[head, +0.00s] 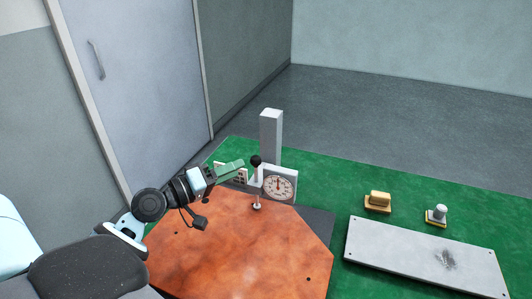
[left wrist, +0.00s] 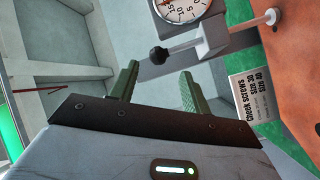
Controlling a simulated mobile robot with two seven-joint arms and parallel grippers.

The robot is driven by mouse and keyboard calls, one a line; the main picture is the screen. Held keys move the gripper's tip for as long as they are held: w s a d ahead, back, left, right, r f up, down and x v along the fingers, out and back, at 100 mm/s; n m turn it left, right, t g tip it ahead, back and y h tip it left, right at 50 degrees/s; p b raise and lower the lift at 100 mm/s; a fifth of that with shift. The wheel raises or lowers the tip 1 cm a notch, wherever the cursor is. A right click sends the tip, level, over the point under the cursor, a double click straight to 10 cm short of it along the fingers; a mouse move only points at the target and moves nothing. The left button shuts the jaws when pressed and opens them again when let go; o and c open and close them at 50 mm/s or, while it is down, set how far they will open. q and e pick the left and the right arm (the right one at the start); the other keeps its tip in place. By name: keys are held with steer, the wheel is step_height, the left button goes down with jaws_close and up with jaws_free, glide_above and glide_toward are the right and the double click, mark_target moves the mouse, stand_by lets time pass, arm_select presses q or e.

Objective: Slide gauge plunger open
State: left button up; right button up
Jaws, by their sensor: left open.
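The dial gauge (head: 278,187) stands against a grey post on the orange board, its round white face showing. Its plunger has a black ball knob (head: 255,161) at the top and a small light tip (head: 257,206) near the board. In the left wrist view the knob (left wrist: 158,55) shows just beyond the fingertips, roughly between them, with the rod (left wrist: 185,46) running into a grey block. My left gripper (head: 241,164) is open, its green fingers beside the knob; its empty jaws also show in the left wrist view (left wrist: 160,70). Contact with the knob cannot be told. My right gripper is not in view.
The orange board (head: 240,250) lies on a green mat (head: 330,200). A tall grey post (head: 271,135) rises behind the gauge. A grey plate (head: 425,258), a yellow block (head: 378,201) and a small knobbed piece (head: 438,214) are at right. A printed label (left wrist: 252,97) is near the gauge.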

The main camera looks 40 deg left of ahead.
mark_target(252, 159)
arm_select(q)
steer(key=shift+w+d+r, duration=0.1)
steer(key=shift+d+r, duration=0.05)
steer(key=p+x, duration=0.1)
steer(key=x, duration=0.5)
steer(key=shift+w+d+p, duration=0.1)
steer(key=shift+w+p, duration=0.2)
steer(key=shift+w, duration=0.25)
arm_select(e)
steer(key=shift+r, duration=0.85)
arm_select(q)
steer(key=shift+f, duration=0.2)
jaws_close()
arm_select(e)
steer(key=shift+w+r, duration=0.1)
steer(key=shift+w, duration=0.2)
arm_select(q)
steer(key=shift+d, duration=0.1)
